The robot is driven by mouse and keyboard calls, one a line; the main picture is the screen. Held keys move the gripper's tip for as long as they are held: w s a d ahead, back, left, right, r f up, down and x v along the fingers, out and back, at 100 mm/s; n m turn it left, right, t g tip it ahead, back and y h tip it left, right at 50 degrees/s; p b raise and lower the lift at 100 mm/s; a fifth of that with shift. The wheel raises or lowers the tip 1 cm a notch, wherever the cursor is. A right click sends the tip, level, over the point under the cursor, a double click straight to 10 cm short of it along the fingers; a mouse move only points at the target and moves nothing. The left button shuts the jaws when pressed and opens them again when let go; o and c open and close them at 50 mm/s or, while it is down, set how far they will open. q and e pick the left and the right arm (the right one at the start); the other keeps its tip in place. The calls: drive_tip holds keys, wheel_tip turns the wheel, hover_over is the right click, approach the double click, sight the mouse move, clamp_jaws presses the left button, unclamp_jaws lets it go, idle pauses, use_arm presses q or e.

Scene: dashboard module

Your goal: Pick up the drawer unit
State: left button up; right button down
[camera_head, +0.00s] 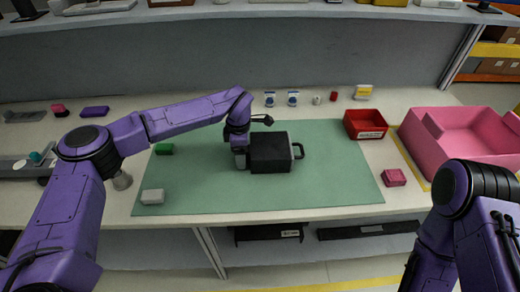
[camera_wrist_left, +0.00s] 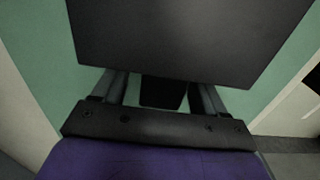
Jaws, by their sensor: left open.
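The drawer unit is a black box (camera_head: 271,152) with a dark handle on its right side. It sits on the green mat (camera_head: 330,190). My left gripper (camera_head: 241,160) is at the left side of the box, close to it. In the left wrist view the dark box (camera_wrist_left: 190,40) fills the upper middle, and the left gripper's fingers (camera_wrist_left: 160,90) reach under or behind its near edge. The left fingers are apart; their tips are hidden by the box. I cannot tell whether they touch it. My right arm shows at the lower right, but its gripper is out of view.
A red bin (camera_head: 366,125) and a pink crate (camera_head: 460,145) stand to the right. A pink block (camera_head: 394,177) lies right of the mat. A green block (camera_head: 164,149) and a white block (camera_head: 152,196) lie at the mat's left. The front mat area is clear.

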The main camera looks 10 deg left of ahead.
use_arm(q)
drive_tip(key=shift+s, duration=0.15)
drive_tip(key=c, duration=1.3)
drive_tip(key=shift+r, duration=0.1)
